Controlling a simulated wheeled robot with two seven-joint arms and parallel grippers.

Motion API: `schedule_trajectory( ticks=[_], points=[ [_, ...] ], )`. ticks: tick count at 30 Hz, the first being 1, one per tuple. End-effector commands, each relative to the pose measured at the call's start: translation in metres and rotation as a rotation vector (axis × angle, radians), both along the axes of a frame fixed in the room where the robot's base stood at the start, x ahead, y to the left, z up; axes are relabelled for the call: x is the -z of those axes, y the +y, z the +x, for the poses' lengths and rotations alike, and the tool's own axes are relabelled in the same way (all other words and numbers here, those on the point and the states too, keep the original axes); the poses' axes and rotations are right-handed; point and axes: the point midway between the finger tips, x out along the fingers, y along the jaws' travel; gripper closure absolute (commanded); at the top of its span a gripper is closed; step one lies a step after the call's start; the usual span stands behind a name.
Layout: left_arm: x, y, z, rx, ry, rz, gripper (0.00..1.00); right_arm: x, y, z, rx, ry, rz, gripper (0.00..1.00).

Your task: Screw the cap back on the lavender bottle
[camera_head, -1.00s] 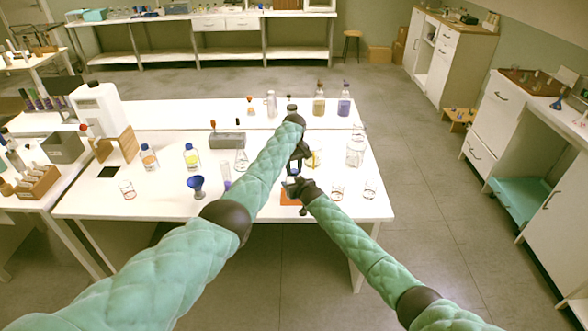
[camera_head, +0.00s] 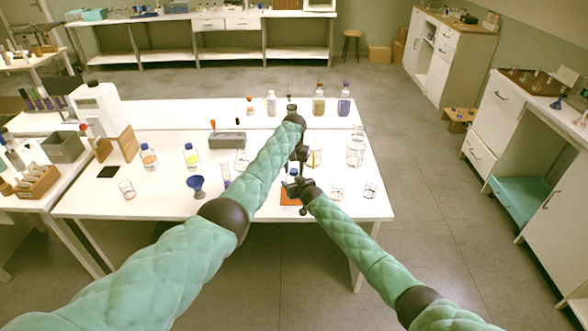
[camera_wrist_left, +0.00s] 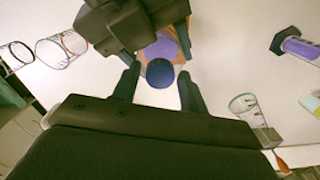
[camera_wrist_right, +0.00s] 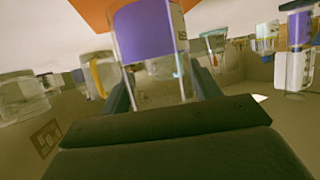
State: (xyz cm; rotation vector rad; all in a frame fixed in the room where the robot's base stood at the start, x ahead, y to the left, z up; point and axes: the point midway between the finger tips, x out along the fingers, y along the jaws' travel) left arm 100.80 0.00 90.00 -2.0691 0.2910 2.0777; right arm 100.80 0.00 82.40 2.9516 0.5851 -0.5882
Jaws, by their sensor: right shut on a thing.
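The lavender bottle has a purple label and is upright over the orange mat (camera_head: 289,199). In the right wrist view the purple-labelled bottle (camera_wrist_right: 143,35) is between the fingers of my right gripper (camera_wrist_right: 160,85), which is shut on it. In the left wrist view a dark blue round cap (camera_wrist_left: 160,73) shows from above, in line with the bottle's purple label (camera_wrist_left: 160,48). My left gripper (camera_wrist_left: 157,80) is open, with a gap on both sides of the cap. Whether the cap sits fully on the neck is hidden. In the head view the two grippers are close together.
Glass beakers (camera_head: 337,191) stand right of the mat and a large jar (camera_head: 355,152) behind them. The front left of the table is mostly clear.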

Motion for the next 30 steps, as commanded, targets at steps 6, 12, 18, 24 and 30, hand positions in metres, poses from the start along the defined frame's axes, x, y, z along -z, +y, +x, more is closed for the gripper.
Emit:
schedule_trajectory(
  ticks=[6, 12, 18, 24, 30],
  points=[
    [0.000, 0.000, 0.000, -0.002, 0.000, 0.000, 0.44, 0.000, 0.000, 0.000, 0.000, 0.000, 0.000, 1.00],
    [-0.003, 0.000, 0.000, -0.002, 0.000, 0.000, 0.44, 0.000, 0.000, 0.000, 0.000, 0.000, 0.000, 1.00],
    [-0.028, 0.000, 0.001, -0.003, -0.002, 0.000, 0.44, 0.000, 0.000, 0.000, 0.000, 0.000, 0.000, 1.00],
    [-0.067, 0.000, 0.001, -0.003, -0.003, -0.001, 0.44, 0.000, 0.000, 0.000, 0.000, 0.000, 0.000, 1.00],
    [-0.099, 0.000, 0.001, -0.002, -0.001, 0.000, 0.44, 0.000, 0.000, 0.000, 0.000, 0.000, 0.000, 1.00]
  ],
)
